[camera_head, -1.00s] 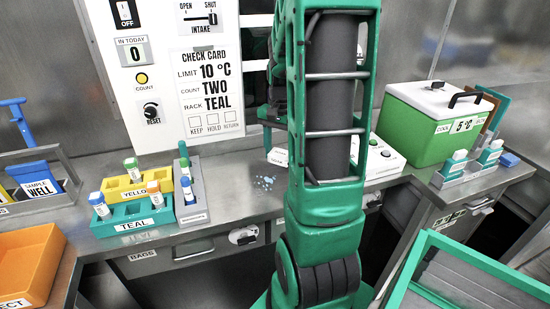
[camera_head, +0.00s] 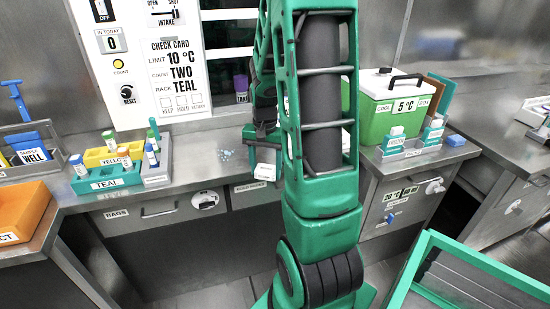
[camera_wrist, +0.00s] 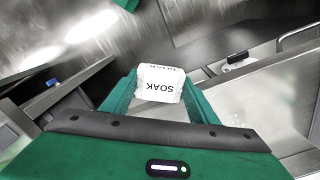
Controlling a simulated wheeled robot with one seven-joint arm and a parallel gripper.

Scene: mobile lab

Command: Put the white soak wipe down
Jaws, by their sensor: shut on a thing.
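The white wipe (camera_wrist: 161,84), marked SOAK, is between the two green fingers of my gripper (camera_wrist: 160,95) in the wrist view. The gripper is shut on it. In the head view the wipe (camera_head: 266,170) hangs below my gripper (camera_head: 265,158), by the front edge of the steel counter (camera_head: 215,172). I cannot tell whether it is over the counter or just in front of it. My arm hides part of the counter to the right of it.
Pale blue spots (camera_head: 226,154) lie on the counter left of the wipe. The teal rack (camera_head: 105,181), yellow rack (camera_head: 105,155) and grey rack (camera_head: 156,175) stand further left. A green cooler (camera_head: 390,119) and a bottle holder (camera_head: 411,151) stand right of my arm.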

